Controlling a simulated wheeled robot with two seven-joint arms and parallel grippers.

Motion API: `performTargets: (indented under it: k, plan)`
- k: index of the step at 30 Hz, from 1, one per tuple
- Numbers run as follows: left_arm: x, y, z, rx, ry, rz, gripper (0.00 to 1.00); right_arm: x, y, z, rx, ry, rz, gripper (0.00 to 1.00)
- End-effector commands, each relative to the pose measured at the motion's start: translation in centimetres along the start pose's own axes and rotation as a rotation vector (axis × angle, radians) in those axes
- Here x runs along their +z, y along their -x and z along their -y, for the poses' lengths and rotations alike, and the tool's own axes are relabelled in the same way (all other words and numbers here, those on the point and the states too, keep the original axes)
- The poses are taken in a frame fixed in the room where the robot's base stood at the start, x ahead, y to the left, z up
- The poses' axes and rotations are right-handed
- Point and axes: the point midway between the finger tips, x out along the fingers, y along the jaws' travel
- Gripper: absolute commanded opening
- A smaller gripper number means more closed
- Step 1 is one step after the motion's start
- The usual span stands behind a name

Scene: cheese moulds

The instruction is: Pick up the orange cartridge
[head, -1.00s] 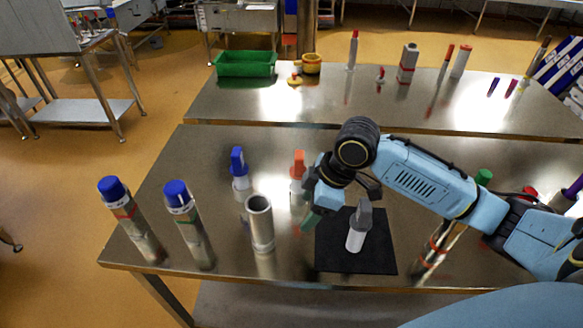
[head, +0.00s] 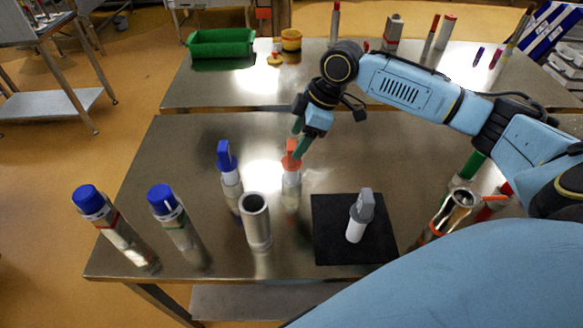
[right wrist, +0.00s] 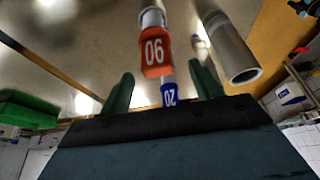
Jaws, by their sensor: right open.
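The orange cartridge (head: 291,170) stands upright on the steel table, with an orange top and a pale body. It also shows in the right wrist view (right wrist: 156,55), its orange face marked 06, between the two green fingers. My right gripper (head: 300,143) is open and empty, its green fingers at the cartridge's orange top. I cannot tell whether they touch it. My left gripper is not in view.
A blue-topped cartridge (head: 229,172) and an open metal tube (head: 256,222) stand close by on the left. A grey-topped cartridge (head: 360,215) stands on a black mat (head: 328,250). Two blue-capped cans (head: 105,220) (head: 170,213) stand further left. A green bin (head: 220,44) is on the back table.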

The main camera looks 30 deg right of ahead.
Motion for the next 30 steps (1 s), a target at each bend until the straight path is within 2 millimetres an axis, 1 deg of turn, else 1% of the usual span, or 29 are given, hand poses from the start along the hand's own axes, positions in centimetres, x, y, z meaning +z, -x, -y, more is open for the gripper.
performTargets:
  k: [4,6,9,12,15,20,21,30]
  plan:
    - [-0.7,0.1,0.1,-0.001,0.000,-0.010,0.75,0.1,-1.3,-0.1,-0.002,-0.002,0.000,0.64]
    - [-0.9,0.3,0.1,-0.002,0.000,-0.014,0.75,0.2,-2.4,-0.3,-0.003,-0.003,0.000,0.64]
    - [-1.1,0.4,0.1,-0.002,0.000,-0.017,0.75,0.3,-3.9,-0.4,-0.002,-0.001,0.000,0.64]
    - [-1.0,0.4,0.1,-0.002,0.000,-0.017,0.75,0.3,-5.0,-0.4,-0.001,-0.001,0.001,0.64]
    - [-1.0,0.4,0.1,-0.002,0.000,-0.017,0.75,0.3,-5.3,-0.4,0.001,0.000,0.001,0.64]
    - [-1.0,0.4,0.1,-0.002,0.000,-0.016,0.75,0.3,-5.4,-0.4,0.001,0.000,0.001,0.64]
    - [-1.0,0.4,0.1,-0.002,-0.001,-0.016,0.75,0.3,-5.3,-0.4,0.001,0.000,0.001,0.62]
    - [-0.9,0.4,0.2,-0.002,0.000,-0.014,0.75,0.3,-5.3,-0.4,0.001,0.000,0.001,0.23]
